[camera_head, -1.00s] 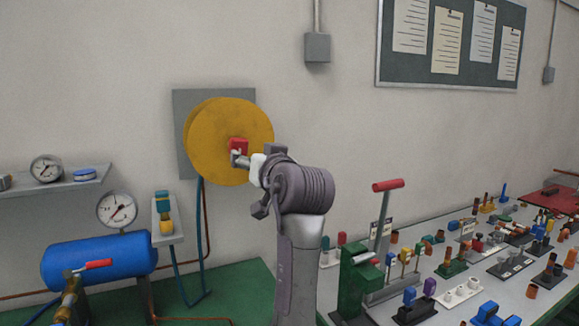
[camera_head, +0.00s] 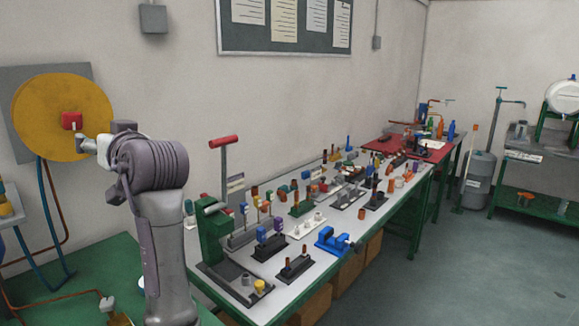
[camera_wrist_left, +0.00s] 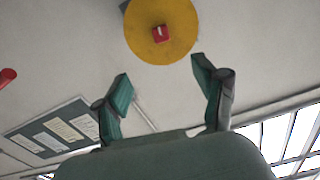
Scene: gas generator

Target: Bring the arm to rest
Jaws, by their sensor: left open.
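My left arm (camera_head: 158,215) rises from the bottom left of the head view, bent at the wrist towards the wall. My left gripper (camera_wrist_left: 160,70) is open and empty in the wrist view, with its two green-padded fingers spread apart. In the head view its fingers are mostly hidden by my wrist. A yellow disc (camera_head: 35,105) with a red knob (camera_head: 72,120) at its centre hangs on a grey wall plate. The disc (camera_wrist_left: 178,48) and red knob (camera_wrist_left: 160,33) show beyond the fingertips in the wrist view, apart from them. My right gripper is in no view.
A long workbench (camera_head: 318,262) with many small parts stands right of my arm. A green press with a red-handled lever (camera_head: 224,141) stands at its near end, close to my arm. A green surface (camera_head: 95,262) lies at lower left. Open floor (camera_head: 460,270) is at right.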

